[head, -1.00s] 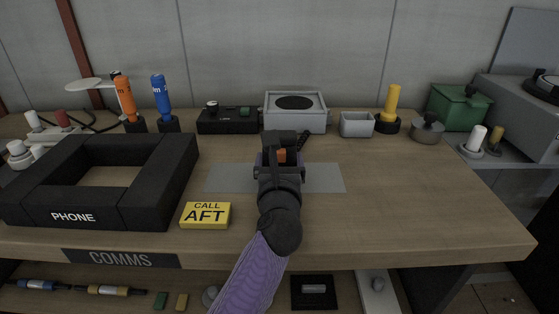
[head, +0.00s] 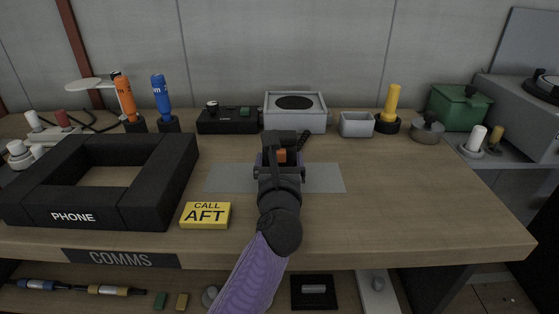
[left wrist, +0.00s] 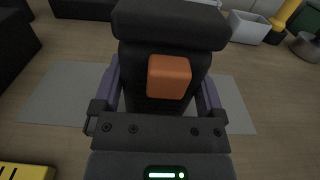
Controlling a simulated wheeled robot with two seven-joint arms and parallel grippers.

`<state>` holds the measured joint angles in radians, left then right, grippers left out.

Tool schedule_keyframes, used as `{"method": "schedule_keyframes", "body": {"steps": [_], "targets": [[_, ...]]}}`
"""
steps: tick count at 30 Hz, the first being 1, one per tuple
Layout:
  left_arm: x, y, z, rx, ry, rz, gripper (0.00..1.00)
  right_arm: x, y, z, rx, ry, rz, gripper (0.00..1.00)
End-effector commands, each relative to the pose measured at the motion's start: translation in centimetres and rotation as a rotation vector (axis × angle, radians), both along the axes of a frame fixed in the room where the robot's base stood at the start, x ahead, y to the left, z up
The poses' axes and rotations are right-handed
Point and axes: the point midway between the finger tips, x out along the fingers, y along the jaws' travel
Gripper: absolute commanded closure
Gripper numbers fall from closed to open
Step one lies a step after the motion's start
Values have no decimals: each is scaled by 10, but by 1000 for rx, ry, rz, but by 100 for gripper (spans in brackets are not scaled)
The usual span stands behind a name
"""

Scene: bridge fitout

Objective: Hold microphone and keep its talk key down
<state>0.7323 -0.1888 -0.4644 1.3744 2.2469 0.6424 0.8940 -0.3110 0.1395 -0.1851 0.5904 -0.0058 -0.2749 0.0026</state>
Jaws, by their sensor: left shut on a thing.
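My left gripper (head: 280,165) is over the grey mat (head: 325,179) in the middle of the bench, shut on a black microphone (head: 279,136). In the left wrist view the microphone (left wrist: 170,28) stands between the two purple-grey fingers, which lie at its left and right sides. Its orange talk key (left wrist: 169,77) faces the wrist camera, and no finger shows on it there. The key (head: 281,155) is small in the head view. I cannot tell how far the key is pressed. The microphone's lower part is hidden by the gripper. My right gripper is not in view.
A black PHONE frame (head: 170,185) and a yellow CALL AFT block (head: 205,215) are at left. At the back are a grey speaker box (head: 295,122), a black box (head: 228,127), a small grey bin (head: 356,124) and a yellow-handled item (head: 392,100). The bench's right front is clear.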

Motion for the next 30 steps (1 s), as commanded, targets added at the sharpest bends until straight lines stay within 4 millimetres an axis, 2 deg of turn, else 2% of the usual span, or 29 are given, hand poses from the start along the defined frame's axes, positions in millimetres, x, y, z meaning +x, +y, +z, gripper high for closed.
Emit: {"method": "schedule_keyframes", "body": {"steps": [1, 6, 30], "targets": [[0, 0, -1, 0, 3, 0, 96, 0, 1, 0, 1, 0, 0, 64], [0, 0, -1, 0, 3, 0, 96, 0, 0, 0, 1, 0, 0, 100], [0, 0, -1, 0, 3, 0, 96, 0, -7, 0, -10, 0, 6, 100]]}}
